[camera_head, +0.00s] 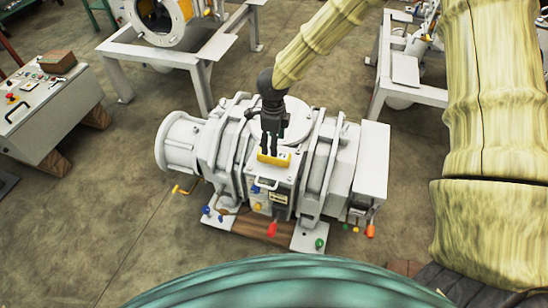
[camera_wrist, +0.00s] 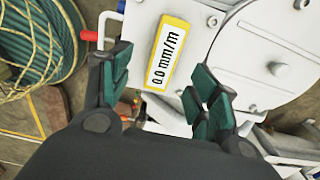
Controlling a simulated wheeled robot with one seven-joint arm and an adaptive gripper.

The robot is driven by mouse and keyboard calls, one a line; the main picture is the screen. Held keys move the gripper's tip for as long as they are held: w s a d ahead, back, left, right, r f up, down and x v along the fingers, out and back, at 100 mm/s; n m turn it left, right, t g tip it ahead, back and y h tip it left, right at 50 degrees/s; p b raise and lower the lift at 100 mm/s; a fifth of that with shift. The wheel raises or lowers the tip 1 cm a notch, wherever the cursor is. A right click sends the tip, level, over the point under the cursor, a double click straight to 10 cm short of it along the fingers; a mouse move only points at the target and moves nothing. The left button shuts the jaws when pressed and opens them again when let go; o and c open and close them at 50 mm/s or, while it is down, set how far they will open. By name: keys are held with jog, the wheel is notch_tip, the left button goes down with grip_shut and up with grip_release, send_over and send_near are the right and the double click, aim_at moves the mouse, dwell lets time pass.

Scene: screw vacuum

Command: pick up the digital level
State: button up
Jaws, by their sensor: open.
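The digital level (camera_head: 281,160) is a yellow block with a white face, lying on top of the white screw vacuum pump (camera_head: 333,160). In the wrist view the level (camera_wrist: 167,52) shows its face reading "0.0 mm/m" and lies slightly tilted. My gripper (camera_head: 270,154) is right over the level in the head view and hides part of it. In the wrist view my gripper (camera_wrist: 160,84) is open, with one green-padded finger on each side of the level's lower end. I see gaps between both fingers and the level. I cannot tell the height of the fingertips above the pump.
A control panel box (camera_head: 50,105) stands at the left with a brown block (camera_head: 58,61) on it. White metal frames (camera_head: 168,55) stand behind the pump. Floor around the pump is mostly clear.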

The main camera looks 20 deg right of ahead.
aim_at(283, 160)
notch_tip(283, 160, down, 3)
jog(key=shift+r, duration=0.1)
jog(key=shift+w+d+f+b, duration=0.1)
jog(key=shift+d+f+b, duration=0.1)
jog(key=shift+f, duration=1.2)
jog(key=shift+w+d+f+b, duration=0.1)
jog(key=shift+f+b, duration=0.1)
jog(key=shift+f, duration=1.15)
jog(key=c, duration=1.3)
jog(key=shift+r, duration=0.1)
jog(key=shift+c, duration=0.2)
